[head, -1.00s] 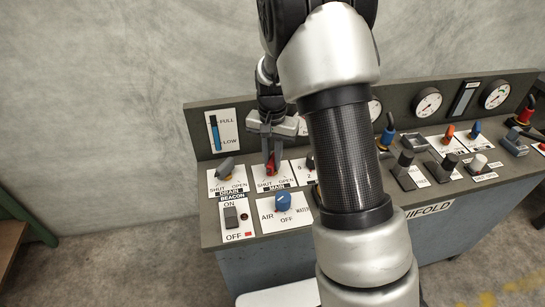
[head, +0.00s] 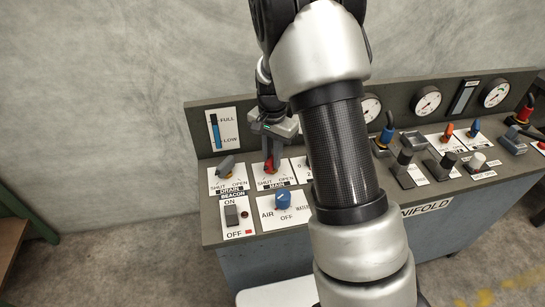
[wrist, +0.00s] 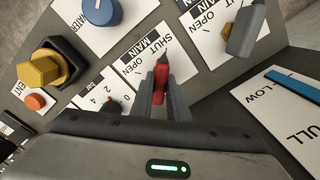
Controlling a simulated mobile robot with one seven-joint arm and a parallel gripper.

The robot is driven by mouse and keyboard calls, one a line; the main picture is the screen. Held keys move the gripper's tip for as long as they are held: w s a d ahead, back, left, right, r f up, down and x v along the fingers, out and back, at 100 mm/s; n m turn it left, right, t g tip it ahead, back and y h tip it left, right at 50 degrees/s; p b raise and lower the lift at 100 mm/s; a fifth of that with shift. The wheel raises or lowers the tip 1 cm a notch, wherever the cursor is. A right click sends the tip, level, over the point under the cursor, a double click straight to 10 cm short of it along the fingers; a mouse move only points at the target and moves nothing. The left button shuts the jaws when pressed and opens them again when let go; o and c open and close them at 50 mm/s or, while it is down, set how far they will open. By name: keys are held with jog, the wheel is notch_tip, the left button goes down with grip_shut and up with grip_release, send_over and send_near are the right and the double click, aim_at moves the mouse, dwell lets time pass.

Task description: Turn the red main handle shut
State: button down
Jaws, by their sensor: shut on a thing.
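The red main handle (head: 269,167) stands on the white MAIN plate (head: 283,177), which carries the words SHUT on the left and OPEN on the right in the head view. My gripper (head: 271,158) comes down on the handle from above. In the wrist view the red handle (wrist: 160,84) lies between the two grey fingers of my gripper (wrist: 162,88), which are shut on it. Its dark tip points up the picture, past the fingertips. The fingers and the gripper body hide the handle's base, so its exact angle is hard to read.
The grey drain handle (head: 227,163) is close on the left. The blue air/water knob (head: 283,199) and beacon switch (head: 231,215) are in front. A numbered dial (wrist: 112,105) is beside the MAIN plate, partly hidden by my arm. The back panel with gauges (head: 426,100) rises behind.

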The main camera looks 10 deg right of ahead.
jog(key=c, duration=1.7)
grip_release()
notch_tip(320, 180, up, 18)
jog(key=shift+f+p, duration=0.25)
jog(key=shift+p, duration=0.55)
jog(key=s+r+n+t+p, duration=0.3)
jog(key=s+r+n+p, duration=0.1)
jog(key=s+r, duration=0.85)
jog(key=s+r+n+t+p, duration=0.1)
jog(key=s, duration=0.3)
jog(key=s+r+n+p, duration=0.1)
jog(key=s+n, duration=0.1)
jog(key=s, duration=0.2)
jog(key=s+r+n+t+p, duration=0.1)
jog(key=s+n, duration=0.1)
jog(key=s, duration=0.2)
jog(key=shift+s+d+r+t, duration=0.1)
jog(key=shift+d+r+t, duration=0.1)
jog(key=shift+t, duration=0.1)
